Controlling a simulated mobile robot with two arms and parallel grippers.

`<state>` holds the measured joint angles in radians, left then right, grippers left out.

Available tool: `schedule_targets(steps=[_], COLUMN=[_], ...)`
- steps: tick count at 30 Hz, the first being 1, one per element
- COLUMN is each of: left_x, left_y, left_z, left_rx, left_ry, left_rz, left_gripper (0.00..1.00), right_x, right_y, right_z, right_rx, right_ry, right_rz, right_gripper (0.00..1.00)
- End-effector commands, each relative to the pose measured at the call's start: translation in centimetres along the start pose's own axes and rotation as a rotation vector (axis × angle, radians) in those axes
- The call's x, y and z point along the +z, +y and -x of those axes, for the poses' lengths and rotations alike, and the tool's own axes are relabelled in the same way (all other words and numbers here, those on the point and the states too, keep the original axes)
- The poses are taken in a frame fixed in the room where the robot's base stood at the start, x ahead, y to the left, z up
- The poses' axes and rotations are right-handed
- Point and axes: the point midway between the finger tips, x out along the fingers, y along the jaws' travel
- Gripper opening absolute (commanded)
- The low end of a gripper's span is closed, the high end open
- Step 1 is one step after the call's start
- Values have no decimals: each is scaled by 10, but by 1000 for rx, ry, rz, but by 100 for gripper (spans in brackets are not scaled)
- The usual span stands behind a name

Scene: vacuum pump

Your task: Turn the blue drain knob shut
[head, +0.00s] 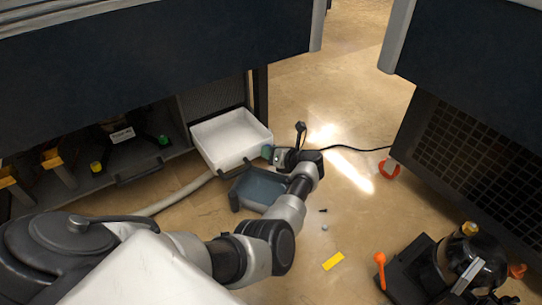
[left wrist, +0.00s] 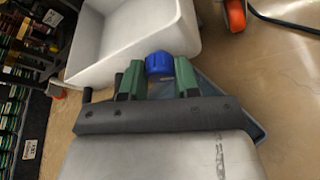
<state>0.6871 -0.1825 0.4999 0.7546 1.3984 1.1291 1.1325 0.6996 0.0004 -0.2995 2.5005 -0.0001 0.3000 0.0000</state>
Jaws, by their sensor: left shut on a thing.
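The blue knob (left wrist: 159,65) shows in the left wrist view, between the green fingers of my left gripper (left wrist: 158,82). The fingers are closed on its two sides. In the head view my left gripper (head: 268,153) is low near the floor, at the right front corner of a white tray; the knob is hidden or too small to make out there. What the knob is mounted on cannot be seen. My right gripper is not in view.
The white tray (head: 222,133) is right beside my left gripper. A blue-grey bin (head: 258,187) stands below it. A dark cabinet (head: 150,75) is at left, another (head: 470,60) at right. A black pump (head: 468,262) stands at lower right. A yellow piece (head: 333,261) lies on open floor.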

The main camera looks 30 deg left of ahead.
Motion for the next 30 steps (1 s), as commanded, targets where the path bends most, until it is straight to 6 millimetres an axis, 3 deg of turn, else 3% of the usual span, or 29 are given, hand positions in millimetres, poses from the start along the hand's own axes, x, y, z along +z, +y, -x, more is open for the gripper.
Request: schedule_targets(steps=[18, 30], left_x=[-4, -3], left_y=[-6, -5], left_z=[-1, -1], left_rx=[224, 350], left_ry=[-2, -2], left_rz=[-542, -847], left_gripper=[7, 7], right_x=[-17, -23], right_y=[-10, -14], right_z=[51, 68], right_rx=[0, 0], right_ry=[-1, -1], right_rz=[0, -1], right_gripper=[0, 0])
